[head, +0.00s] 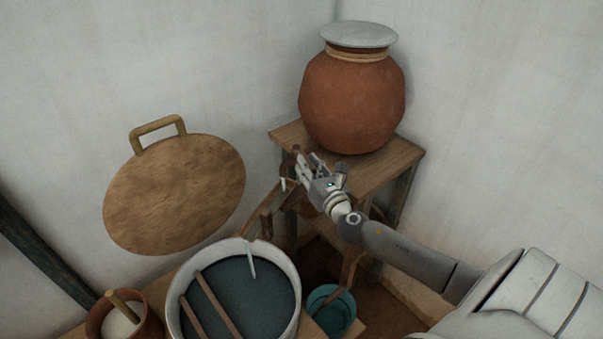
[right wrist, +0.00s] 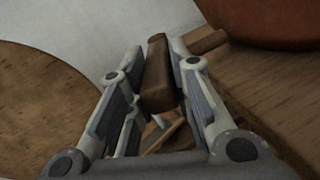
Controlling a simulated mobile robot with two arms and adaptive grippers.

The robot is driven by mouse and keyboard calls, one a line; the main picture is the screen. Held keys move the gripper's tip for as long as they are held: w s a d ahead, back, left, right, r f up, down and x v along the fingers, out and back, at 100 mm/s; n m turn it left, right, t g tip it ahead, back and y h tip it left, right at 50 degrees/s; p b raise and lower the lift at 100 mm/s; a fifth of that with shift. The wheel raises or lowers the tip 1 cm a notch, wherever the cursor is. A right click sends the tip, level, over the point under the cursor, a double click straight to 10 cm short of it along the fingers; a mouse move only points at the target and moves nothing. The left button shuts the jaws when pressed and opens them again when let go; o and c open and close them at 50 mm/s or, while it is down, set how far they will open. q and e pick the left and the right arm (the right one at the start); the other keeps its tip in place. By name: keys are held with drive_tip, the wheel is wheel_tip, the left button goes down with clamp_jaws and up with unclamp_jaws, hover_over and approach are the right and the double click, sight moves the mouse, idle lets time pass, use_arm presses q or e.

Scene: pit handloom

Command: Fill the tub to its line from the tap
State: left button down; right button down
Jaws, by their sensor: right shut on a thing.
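The tub (head: 173,300) is round with a pale rim, at the bottom of the head view, and holds dark blue liquid (head: 255,300). I cannot make out its line. A narrow pale streak (head: 250,258) stands over the liquid near the far rim; I cannot tell if it is running water. A wooden spout (head: 268,215) slopes from under my right gripper towards the tub. My right gripper (head: 303,165) is shut on a brown wooden piece (right wrist: 157,75), which looks like the tap's handle; the wrist view shows it between the fingers. My left gripper is out of view.
A lidded clay pot (head: 352,100) stands on a wooden stand (head: 395,165) behind my right gripper. A teal bucket (head: 333,312) and a clay bowl (head: 150,325) flank the tub. A round wooden lid (head: 175,195) leans at the wall.

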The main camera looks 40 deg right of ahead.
drive_tip(key=n+y+b, duration=0.1)
drive_tip(key=d+y+b, duration=0.1)
drive_tip(key=b, duration=0.1)
drive_tip(key=shift+s+d+f+n+y, duration=0.1)
drive_tip(key=shift+s+f+n+y, duration=0.05)
drive_tip(key=shift+f+n+y, duration=0.25)
drive_tip(key=shift+d+r+n+y+b, duration=0.25)
drive_tip(key=shift+d+n+y+b, duration=0.25)
drive_tip(key=shift+y+b, duration=0.65)
drive_tip(key=shift+a, duration=0.1)
drive_tip(key=c, duration=1.3)
unclamp_jaws()
drive_tip(key=shift+r, duration=0.1)
drive_tip(key=s, duration=0.4)
drive_tip(key=s+d, duration=0.1)
drive_tip(key=s, duration=0.6)
drive_tip(key=shift+s+d, duration=0.15)
drive_tip(key=shift+s, duration=0.25)
